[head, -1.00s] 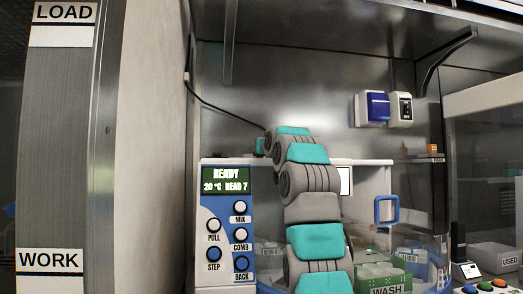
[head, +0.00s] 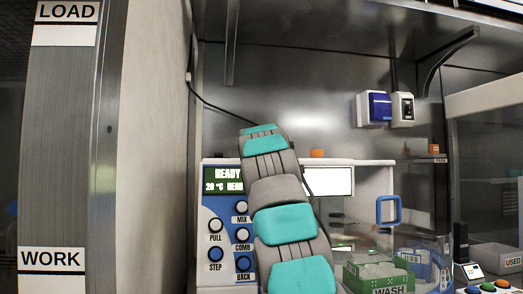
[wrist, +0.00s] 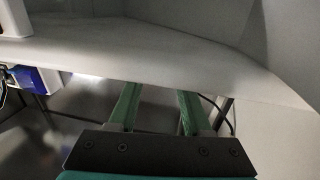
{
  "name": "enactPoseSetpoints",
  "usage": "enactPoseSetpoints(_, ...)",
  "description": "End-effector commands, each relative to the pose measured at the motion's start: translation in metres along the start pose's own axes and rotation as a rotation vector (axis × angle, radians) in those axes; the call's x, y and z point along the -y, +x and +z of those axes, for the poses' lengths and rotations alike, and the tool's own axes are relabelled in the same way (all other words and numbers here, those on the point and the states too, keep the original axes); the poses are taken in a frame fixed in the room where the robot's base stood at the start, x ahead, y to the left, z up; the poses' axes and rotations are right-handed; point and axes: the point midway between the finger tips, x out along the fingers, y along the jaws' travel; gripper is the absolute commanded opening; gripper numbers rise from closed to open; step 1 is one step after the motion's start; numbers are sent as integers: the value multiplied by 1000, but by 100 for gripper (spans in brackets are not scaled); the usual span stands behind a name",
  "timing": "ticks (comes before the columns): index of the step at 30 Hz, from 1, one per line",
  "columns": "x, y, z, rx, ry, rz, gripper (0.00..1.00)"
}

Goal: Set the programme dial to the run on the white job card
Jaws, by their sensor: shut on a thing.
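I cannot make out the programme dial. My gripper (wrist: 158,92) shows in the wrist view as two green fingers standing apart. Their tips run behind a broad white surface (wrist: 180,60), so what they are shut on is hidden. In the head view my arm hides the gripper.
A green WASH crate (head: 362,284) stands at the lower right of the machine, near a blue handle (head: 388,210). An orange item (head: 317,153) is on the machine's top. A blue-and-white wall box (head: 374,108) hangs behind. A LOAD/WORK post (head: 58,150) stands left.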

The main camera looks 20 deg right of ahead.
Motion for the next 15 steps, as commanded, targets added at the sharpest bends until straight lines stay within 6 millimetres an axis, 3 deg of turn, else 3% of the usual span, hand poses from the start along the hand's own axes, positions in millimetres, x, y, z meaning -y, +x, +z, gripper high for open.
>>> enactPoseSetpoints(2, 0, 0, 0, 1, 0, 0, 0)
enactPoseSetpoints(3, 0, 0, 0, 1, 0, 0, 51)
enactPoseSetpoints(10, 0, 0, 0, 1, 0, -1, 77)
enactPoseSetpoints(15, 0, 0, 0, 1, 0, -1, 79)
